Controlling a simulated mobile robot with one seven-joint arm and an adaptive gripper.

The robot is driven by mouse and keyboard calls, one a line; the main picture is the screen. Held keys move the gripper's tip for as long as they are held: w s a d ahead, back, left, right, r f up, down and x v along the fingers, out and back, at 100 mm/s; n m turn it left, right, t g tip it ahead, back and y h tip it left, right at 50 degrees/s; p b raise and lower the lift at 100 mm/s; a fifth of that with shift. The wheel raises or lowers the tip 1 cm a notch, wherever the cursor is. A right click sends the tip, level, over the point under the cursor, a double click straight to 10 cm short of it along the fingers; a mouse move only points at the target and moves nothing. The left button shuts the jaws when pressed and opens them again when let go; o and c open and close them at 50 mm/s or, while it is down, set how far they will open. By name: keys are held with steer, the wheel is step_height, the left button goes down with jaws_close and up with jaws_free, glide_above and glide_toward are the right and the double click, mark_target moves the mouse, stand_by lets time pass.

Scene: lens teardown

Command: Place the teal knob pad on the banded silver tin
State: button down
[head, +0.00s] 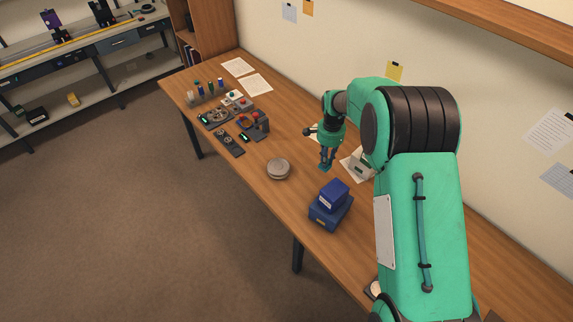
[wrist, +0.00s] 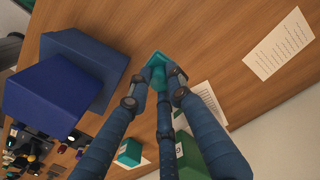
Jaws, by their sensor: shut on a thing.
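My gripper (head: 327,158) is shut on the teal knob pad (wrist: 159,60), which shows between the fingertips (wrist: 155,87) in the wrist view. In the head view the pad (head: 324,168) is a small teal patch at the gripper's lower end. I cannot tell its exact height over the table. The banded silver tin (head: 278,168) stands on the table to the left of my gripper, apart from it, with its round top bare. I do not make out the tin in the wrist view.
Two stacked blue boxes (head: 330,203) stand close in front of my gripper and also show in the wrist view (wrist: 60,92). Small devices and bottles (head: 215,115) crowd the table's far left end. Papers (head: 257,85) lie near the wall. The wood between gripper and tin is clear.

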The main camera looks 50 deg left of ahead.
steer(key=s+n, duration=0.3)
steer(key=s, duration=1.6)
steer(key=shift+f+b, duration=0.4)
steer(key=shift+f, duration=0.05)
steer(key=shift+a, duration=0.1)
glide_above(283, 170)
steer(key=shift+s+f, duration=0.1)
steer(key=shift+f, duration=0.65)
steer(key=shift+f, duration=1.75)
steer(key=shift+f, duration=0.15)
